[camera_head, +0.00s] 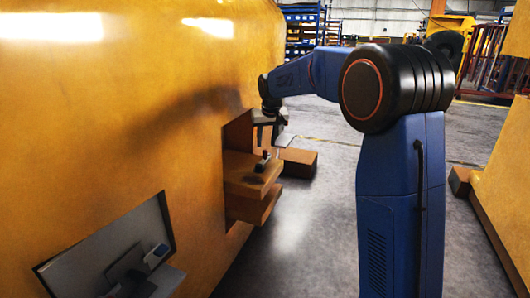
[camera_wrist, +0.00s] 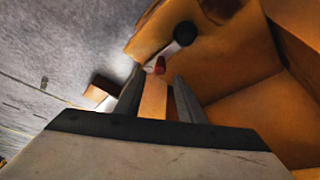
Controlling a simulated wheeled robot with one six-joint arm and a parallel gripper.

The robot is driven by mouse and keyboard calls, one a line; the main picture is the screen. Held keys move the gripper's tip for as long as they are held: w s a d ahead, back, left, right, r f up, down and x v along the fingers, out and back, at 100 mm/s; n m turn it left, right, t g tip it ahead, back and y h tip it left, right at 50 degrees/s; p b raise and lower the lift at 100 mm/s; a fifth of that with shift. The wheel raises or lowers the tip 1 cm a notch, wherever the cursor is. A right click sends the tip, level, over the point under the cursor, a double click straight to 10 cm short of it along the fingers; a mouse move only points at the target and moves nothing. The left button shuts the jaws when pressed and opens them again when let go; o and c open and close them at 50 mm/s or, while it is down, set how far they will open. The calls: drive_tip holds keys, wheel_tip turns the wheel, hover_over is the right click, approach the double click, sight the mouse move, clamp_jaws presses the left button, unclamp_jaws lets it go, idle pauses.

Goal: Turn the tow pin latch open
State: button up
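The tow pin latch (camera_head: 262,161) is a small dark handle with a red part, on an orange ledge in a recess of the big yellow casting. In the wrist view the latch (camera_wrist: 185,34) shows a black round knob on a grey bar, with a red piece near the bar's lower end. My gripper (camera_head: 267,136) points down above the latch in the head view. In the wrist view my gripper (camera_wrist: 158,76) has its two grey fingers apart, with orange ledge visible between them. The red piece appears just beyond the fingertips. I see no contact with the latch.
The yellow casting (camera_head: 110,130) fills the left side. The orange ledge (camera_head: 250,178) juts out under the latch, with recess walls close by in the wrist view. A brown block (camera_head: 298,162) lies beyond. Another yellow casting (camera_head: 505,200) stands right.

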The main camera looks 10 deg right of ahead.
sight(265, 151)
drive_tip(key=x, duration=0.6)
drive_tip(key=shift+w+f, duration=0.1)
drive_tip(key=shift+f, duration=0.25)
clamp_jaws()
